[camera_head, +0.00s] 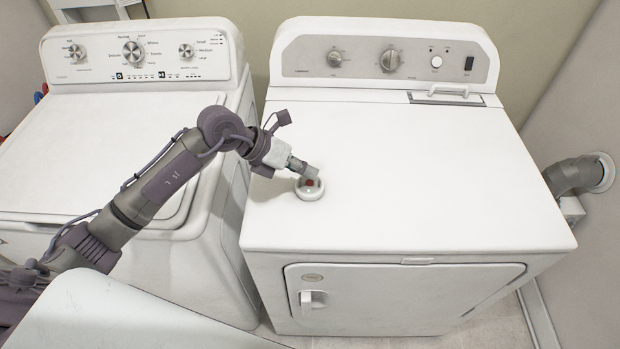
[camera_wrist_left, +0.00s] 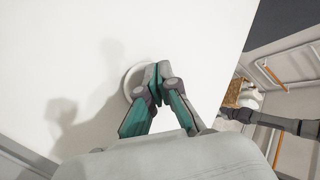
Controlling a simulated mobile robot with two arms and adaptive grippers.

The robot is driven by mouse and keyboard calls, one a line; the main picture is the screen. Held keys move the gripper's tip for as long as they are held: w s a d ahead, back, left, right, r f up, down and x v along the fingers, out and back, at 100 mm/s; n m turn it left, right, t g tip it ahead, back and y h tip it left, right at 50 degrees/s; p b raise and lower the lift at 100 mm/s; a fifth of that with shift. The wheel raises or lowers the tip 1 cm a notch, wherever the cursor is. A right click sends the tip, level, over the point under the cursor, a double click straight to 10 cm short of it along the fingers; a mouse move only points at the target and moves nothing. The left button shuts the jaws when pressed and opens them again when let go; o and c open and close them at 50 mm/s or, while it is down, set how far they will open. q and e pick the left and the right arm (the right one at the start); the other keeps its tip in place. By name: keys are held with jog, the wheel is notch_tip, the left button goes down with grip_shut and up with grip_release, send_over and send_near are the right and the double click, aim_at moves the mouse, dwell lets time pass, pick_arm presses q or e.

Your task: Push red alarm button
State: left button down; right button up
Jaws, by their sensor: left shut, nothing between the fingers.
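The alarm button (camera_head: 310,194) has a round white base with a small red top. It sits on the left part of the dryer's white top (camera_head: 420,170), near its left edge. My left gripper (camera_head: 312,174) is shut and empty, with its fingertips right over the red top. I cannot tell whether the tips touch it. In the left wrist view, the closed fingertips (camera_wrist_left: 158,74) cover most of the button, and only the left rim of its white base (camera_wrist_left: 131,76) shows. My right gripper is not in view.
A white washer (camera_head: 80,140) stands to the left, under my left arm, with a narrow gap before the dryer. The dryer's control panel (camera_head: 385,60) rises at the back. A grey vent pipe (camera_head: 575,175) is at the right wall.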

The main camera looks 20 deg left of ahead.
aim_at(306, 182)
pick_arm(q)
jog(key=shift+r, duration=0.1)
notch_tip(306, 182, up, 6)
jog(key=p, duration=0.4)
dwell(0.6)
